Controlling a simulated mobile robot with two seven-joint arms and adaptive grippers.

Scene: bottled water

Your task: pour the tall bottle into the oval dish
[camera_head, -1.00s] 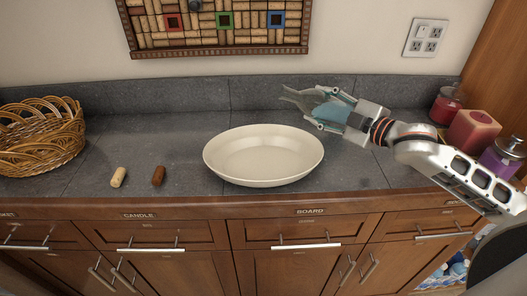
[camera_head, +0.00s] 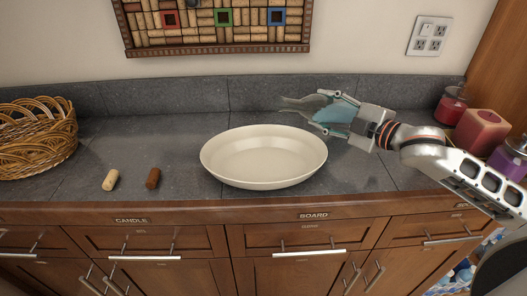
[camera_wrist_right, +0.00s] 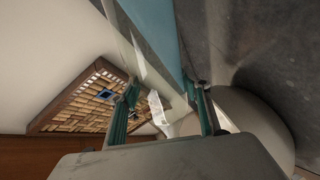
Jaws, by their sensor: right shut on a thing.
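The oval dish (camera_head: 263,158) is cream and shallow, and it stands on the counter in the middle of the head view. It looks empty. My right gripper (camera_head: 322,113) is shut on the tall bottle (camera_head: 299,104), behind and to the right of the dish. The bottle is see-through with a bluish part and lies nearly level, its visible end pointing left above the counter. My left gripper is out of view.
A wicker basket (camera_head: 38,138) stands at the far left. Two corks, one light (camera_head: 110,180) and one brown (camera_head: 153,178), lie left of the dish. Candles (camera_head: 480,131) stand at the right end. The counter between basket and dish is mostly clear.

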